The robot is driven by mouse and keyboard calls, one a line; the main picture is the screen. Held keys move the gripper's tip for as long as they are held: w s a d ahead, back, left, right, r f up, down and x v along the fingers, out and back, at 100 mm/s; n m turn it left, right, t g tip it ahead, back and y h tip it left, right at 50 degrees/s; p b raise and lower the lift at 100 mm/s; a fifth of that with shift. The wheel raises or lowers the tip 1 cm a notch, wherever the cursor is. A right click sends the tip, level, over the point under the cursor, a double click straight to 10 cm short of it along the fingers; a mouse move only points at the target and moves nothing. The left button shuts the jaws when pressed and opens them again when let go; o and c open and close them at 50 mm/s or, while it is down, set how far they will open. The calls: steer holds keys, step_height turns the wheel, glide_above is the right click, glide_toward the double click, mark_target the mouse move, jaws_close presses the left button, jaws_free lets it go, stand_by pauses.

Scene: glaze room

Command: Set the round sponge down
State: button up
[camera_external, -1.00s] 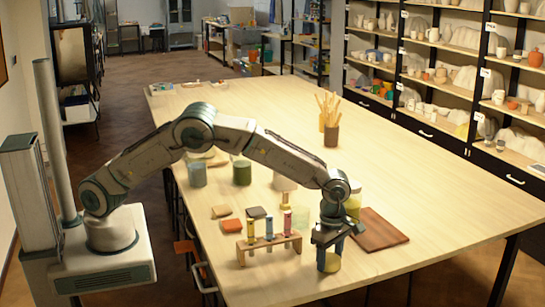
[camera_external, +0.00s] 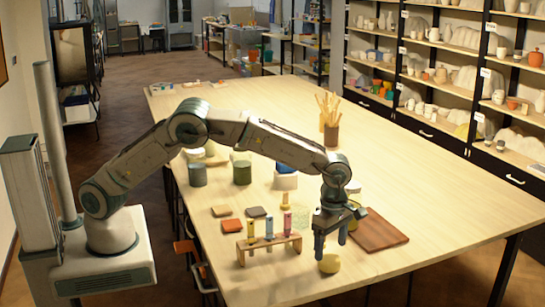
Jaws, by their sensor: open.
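The round sponge (camera_external: 329,264) is a small yellow disc. It lies on the pale wooden table near its front edge, right of the test-tube rack. My gripper (camera_external: 330,246) is just above and behind the sponge as seen here, pointing down. Its two dark fingers are apart, with nothing seen between them. The sponge's top is mostly in clear view, and the fingers look clear of it, though the exact gap cannot be told.
A wooden rack (camera_external: 268,246) with coloured tubes stands left of the sponge. A brown board (camera_external: 378,232) lies to the right. Small tiles (camera_external: 231,225), jars (camera_external: 242,173) and a brush pot (camera_external: 331,136) stand farther back. The table's right and far middle are clear.

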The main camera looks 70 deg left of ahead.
mark_target(329, 257)
step_height(329, 257, up, 7)
steer(key=s+a+r+m+t+h, duration=0.1)
steer(key=s+a+r+m, duration=0.4)
steer(key=a, duration=0.5)
steer(key=s+a+r+m, duration=0.4)
steer(key=a+r, duration=0.2)
steer(key=a, duration=0.3)
steer(key=s+a+f+m+t, duration=0.1)
steer(key=s+a+m, duration=0.3)
steer(key=s, duration=0.3)
steer(key=s+a+f+m, duration=0.2)
steer(key=s+a+m, duration=0.2)
steer(key=s, duration=0.4)
steer(key=s+a+f+m+t+y, duration=0.1)
steer(key=s+a+m, duration=0.3)
steer(key=s, duration=0.4)
steer(key=shift+a+f+m+t+b, duration=0.25)
steer(key=shift+f+m+t+b, duration=0.15)
steer(key=shift+m, duration=0.4)
